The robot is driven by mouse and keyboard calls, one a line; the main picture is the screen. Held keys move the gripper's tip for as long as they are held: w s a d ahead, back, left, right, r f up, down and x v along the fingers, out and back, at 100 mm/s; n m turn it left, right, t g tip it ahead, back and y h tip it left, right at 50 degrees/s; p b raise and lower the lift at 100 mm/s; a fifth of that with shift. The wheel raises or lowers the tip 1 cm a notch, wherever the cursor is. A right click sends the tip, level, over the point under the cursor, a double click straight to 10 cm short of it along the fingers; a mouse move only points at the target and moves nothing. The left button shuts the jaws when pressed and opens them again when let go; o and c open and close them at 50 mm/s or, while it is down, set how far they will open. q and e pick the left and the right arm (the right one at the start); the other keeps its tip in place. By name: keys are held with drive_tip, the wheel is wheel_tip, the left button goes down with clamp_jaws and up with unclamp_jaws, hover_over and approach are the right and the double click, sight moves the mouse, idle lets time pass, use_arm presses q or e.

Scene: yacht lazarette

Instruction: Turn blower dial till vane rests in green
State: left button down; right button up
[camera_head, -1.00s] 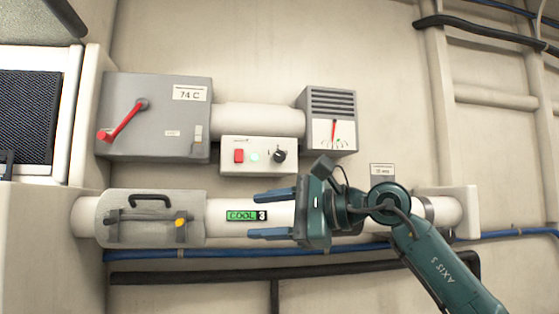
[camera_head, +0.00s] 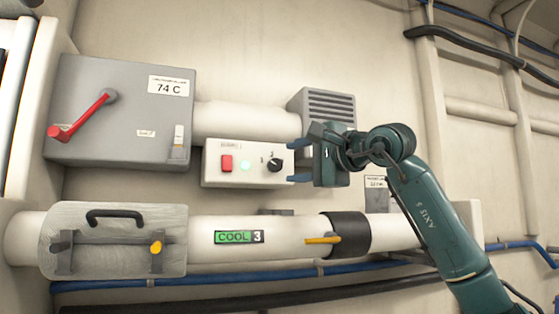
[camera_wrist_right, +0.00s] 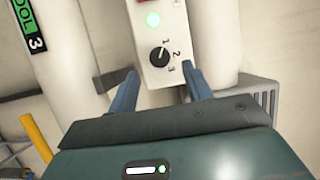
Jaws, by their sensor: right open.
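The blower dial (camera_head: 274,165) is a black round knob on a white control box (camera_head: 213,177), beside numerals. In the right wrist view the dial (camera_wrist_right: 159,57) has a white mark turned toward the 1. My right gripper (camera_head: 297,161) is just right of the dial, open and empty, its blue fingers pointing left. In the wrist view the fingertips (camera_wrist_right: 162,76) straddle the end of the box, short of the dial and apart from it. The grey vented housing (camera_head: 328,104) shows its slats, but its vane gauge is hidden behind my gripper. My left gripper is not in view.
The control box also has a red switch (camera_head: 227,163) and a lit green lamp (camera_head: 245,166). A grey box with a red lever (camera_head: 83,116) is at left. Below runs a white pipe with a COOL 3 label (camera_head: 238,237) and a yellow handle (camera_head: 322,239).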

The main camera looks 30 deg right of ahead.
sight(277, 165)
drive_tip(key=w, duration=0.3)
drive_tip(key=w+p, duration=0.1)
drive_tip(key=shift+w+a, duration=0.15)
drive_tip(key=shift+a, duration=0.2)
drive_tip(key=shift+w+a, duration=0.1)
drive_tip(key=shift+w, duration=0.45)
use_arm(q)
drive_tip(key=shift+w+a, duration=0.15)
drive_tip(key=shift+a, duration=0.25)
use_arm(e)
drive_tip(key=shift+c, duration=0.5)
drive_tip(key=c, duration=0.9)
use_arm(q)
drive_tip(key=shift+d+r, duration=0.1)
use_arm(e)
drive_tip(key=shift+o, duration=0.2)
